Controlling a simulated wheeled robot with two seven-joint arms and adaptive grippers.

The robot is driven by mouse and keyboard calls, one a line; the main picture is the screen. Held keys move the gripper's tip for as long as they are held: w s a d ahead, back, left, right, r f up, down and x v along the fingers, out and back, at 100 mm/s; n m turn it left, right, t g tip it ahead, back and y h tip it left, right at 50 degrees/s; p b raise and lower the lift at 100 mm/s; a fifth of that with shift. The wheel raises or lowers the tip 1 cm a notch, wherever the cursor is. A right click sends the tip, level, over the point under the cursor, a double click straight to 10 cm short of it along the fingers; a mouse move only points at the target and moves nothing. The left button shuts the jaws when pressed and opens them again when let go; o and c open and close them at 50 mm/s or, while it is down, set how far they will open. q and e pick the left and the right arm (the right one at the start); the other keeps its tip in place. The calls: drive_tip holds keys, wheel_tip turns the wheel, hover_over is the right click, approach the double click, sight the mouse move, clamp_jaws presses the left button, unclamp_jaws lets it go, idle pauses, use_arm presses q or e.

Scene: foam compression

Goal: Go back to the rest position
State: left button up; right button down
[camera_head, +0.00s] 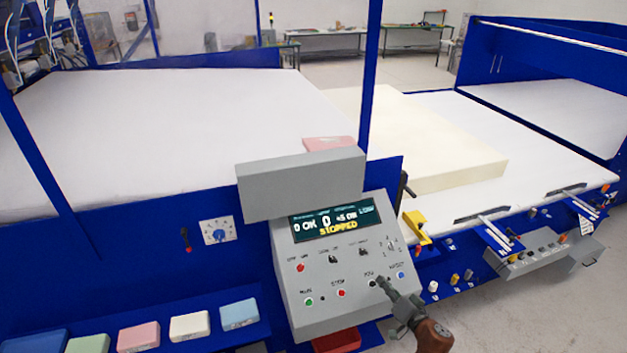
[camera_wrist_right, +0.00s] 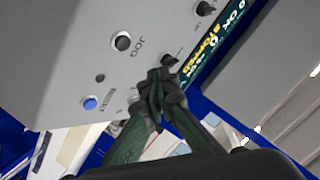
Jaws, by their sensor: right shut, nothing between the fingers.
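My right gripper (camera_head: 384,284) is at the lower right of the grey control panel (camera_head: 331,302), by the row of buttons. Its fingers are shut and empty; in the right wrist view the closed fingertips (camera_wrist_right: 158,82) lie in front of the panel face, near the black JOG button (camera_wrist_right: 122,42). I cannot tell whether they touch the panel. The blue reset button (camera_wrist_right: 90,103) is beside them. The display (camera_head: 336,222) reads "STOPPED". My left gripper is not in view.
A cream foam block (camera_head: 440,160) lies on the white table right of the panel. A yellow bracket (camera_head: 416,228) sticks out beside the panel. Foam samples, including a pink one (camera_head: 138,337), stand on a blue shelf at lower left. Open floor (camera_head: 500,318) is at lower right.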

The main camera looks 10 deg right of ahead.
drive_tip(key=s+a+f+n+g+h, duration=0.15)
drive_tip(key=s+f+g, duration=0.3)
drive_tip(key=s, duration=0.75)
drive_tip(key=s+a+f+n+g+h, duration=0.1)
drive_tip(key=s+f+n+g, duration=0.3)
drive_tip(key=s, duration=0.7)
drive_tip(key=s+a+f+n+g+h, duration=0.1)
drive_tip(key=s+f+g, duration=0.35)
drive_tip(key=s, duration=0.75)
drive_tip(key=s+a+f+b+x, duration=0.1)
drive_tip(key=s+b+x, duration=0.2)
drive_tip(key=x, duration=1)
drive_tip(key=s+a+b+x, duration=0.1)
drive_tip(key=s+b+x, duration=0.2)
drive_tip(key=x, duration=0.9)
drive_tip(key=s+a+f+b+x, duration=0.1)
drive_tip(key=s+a+b+x, duration=0.2)
drive_tip(key=x, duration=1)
drive_tip(key=s+f+b, duration=0.4)
drive_tip(key=s+f, duration=0.6)
drive_tip(key=f, duration=0.3)
drive_tip(key=s+f+n+g+b, duration=0.1)
drive_tip(key=s+f+b, duration=0.4)
drive_tip(key=s+f, duration=0.4)
wheel_tip(320, 180, down, 6)
drive_tip(key=shift+s+r+y, duration=0.2)
drive_tip(key=shift+s+y, duration=0.15)
drive_tip(key=shift+y, duration=0.1)
drive_tip(key=shift+d+n, duration=0.15)
drive_tip(key=shift+n, duration=0.1)
